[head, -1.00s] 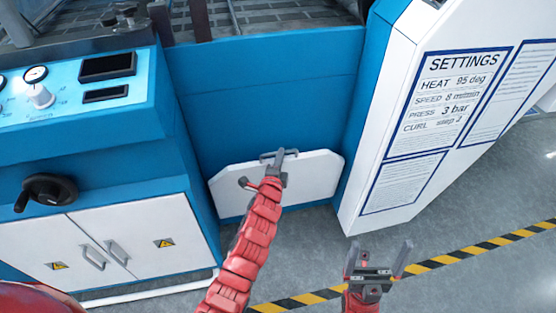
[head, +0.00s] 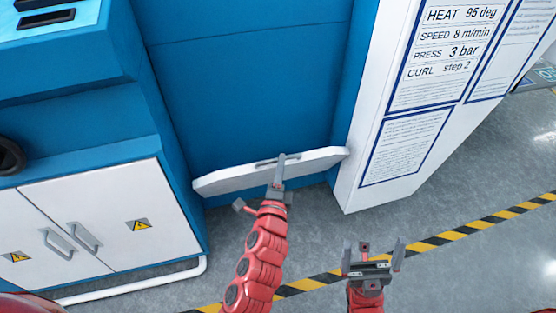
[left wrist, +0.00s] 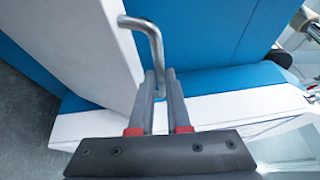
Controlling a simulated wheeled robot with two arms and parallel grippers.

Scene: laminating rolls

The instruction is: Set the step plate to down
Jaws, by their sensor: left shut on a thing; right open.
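The step plate (head: 232,178) is a white panel with cut corners, low between the blue machine walls. It is tilted out from the upright blue panel, so its face looks narrow in the head view. It also shows in the left wrist view as a white slab (left wrist: 80,45). Its grey bar handle (head: 264,162) is near its top edge. My left gripper (head: 281,163) is shut on this handle; the left wrist view shows the bent metal bar (left wrist: 150,35) between the fingers. My right gripper (head: 373,251) is open and empty above the floor.
A white cabinet with a settings sheet (head: 450,55) stands to the right of the plate. A blue cabinet with white doors (head: 85,225) stands to the left. The grey floor in front is clear, with a yellow-black stripe (head: 440,238).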

